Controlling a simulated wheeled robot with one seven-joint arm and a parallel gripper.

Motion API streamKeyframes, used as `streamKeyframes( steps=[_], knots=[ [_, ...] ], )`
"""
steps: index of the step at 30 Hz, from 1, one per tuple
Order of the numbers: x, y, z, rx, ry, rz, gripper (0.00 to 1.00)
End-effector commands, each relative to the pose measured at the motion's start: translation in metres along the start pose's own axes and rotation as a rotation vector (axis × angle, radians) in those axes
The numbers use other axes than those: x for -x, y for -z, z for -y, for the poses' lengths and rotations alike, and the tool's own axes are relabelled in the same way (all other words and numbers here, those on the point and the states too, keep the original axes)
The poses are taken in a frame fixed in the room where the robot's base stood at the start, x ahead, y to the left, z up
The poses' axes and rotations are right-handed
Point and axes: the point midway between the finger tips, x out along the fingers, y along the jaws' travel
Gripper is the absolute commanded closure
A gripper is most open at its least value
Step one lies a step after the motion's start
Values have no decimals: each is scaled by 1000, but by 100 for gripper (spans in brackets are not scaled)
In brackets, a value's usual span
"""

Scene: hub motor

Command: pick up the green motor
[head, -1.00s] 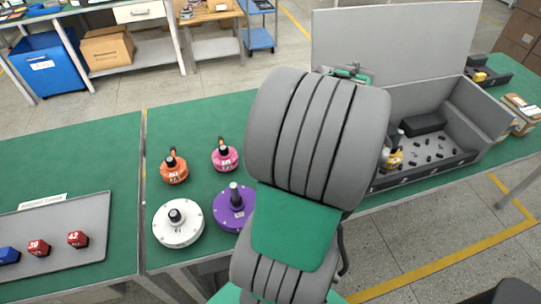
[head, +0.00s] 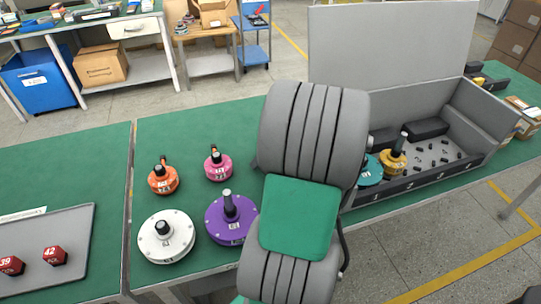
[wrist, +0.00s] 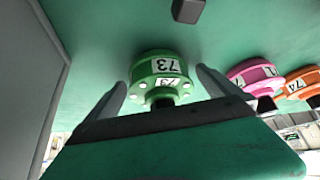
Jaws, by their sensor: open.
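The green motor (wrist: 160,72), with white labels reading 73, stands on the green table top and shows upside down in the wrist view. My gripper (wrist: 160,80) is open, with one finger on each side of the motor in that view. I cannot tell whether the fingertips are level with the motor or short of it; no contact is visible. In the head view my arm hides both the green motor and the gripper.
Pink (head: 218,166) and orange (head: 163,179) motors stand left of my arm, with white (head: 167,237) and purple (head: 230,219) ones nearer. A grey open box (head: 455,160) on the right holds teal (head: 370,172) and yellow (head: 393,160) motors. A dark block (wrist: 188,10) lies beyond the green motor.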

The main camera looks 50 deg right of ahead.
Motion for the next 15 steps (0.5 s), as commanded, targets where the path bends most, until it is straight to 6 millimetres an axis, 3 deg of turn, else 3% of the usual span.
streamKeyframes(
  steps=[3, 15],
  knots=[
    [0, 0, 0, 0, 0, 0, 1],
    [1, 0, 0, 0, 1, 0, 34]
  ],
)
